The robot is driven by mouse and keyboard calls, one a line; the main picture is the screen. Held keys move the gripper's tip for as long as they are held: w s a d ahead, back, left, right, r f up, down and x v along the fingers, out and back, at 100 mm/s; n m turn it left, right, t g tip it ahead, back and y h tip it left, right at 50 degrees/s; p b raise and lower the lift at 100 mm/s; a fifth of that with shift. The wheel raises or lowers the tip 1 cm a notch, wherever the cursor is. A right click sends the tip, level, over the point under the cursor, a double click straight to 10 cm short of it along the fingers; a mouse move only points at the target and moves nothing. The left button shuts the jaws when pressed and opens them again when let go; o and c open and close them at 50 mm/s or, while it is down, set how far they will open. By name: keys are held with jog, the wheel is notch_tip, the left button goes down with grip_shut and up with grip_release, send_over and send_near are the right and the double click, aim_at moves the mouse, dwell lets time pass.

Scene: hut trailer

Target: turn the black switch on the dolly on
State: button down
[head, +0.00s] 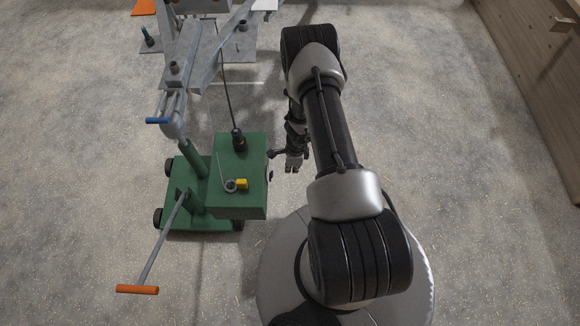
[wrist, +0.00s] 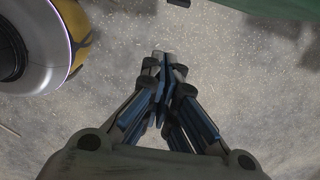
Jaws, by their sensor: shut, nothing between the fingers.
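The green dolly (head: 240,158) stands left of my arm in the head view, with a box-shaped body on a low wheeled base. A small dark part (head: 271,174) shows at the right side of the box; it may be the black switch, but it is too small to tell its position. My gripper (head: 294,166) is just right of the box, apart from it. In the wrist view my gripper (wrist: 164,62) is shut and empty above bare floor. A green edge (wrist: 275,7), likely the dolly, shows at the top right there. No switch is visible in the wrist view.
A black cable fitting (head: 239,140) and a yellow piece (head: 242,184) are on top of the box. An orange-handled bar (head: 137,289) reaches toward the front left. A grey trailer frame (head: 200,70) stands behind. Wooden cabinets (head: 535,75) line the right; floor between is clear.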

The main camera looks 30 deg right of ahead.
aim_at(271, 176)
jog(key=w+a+f+b, duration=0.2)
jog(key=a+f, duration=0.1)
jog(key=f, duration=0.1)
jog(key=shift+w+a+f, duration=0.2)
jog(key=shift+f, duration=0.1)
jog(key=r, duration=0.1)
jog(key=w+a+r+p, duration=0.1)
jog(key=shift+a+r, duration=0.2)
jog(key=shift+r, duration=0.15)
dwell(0.8)
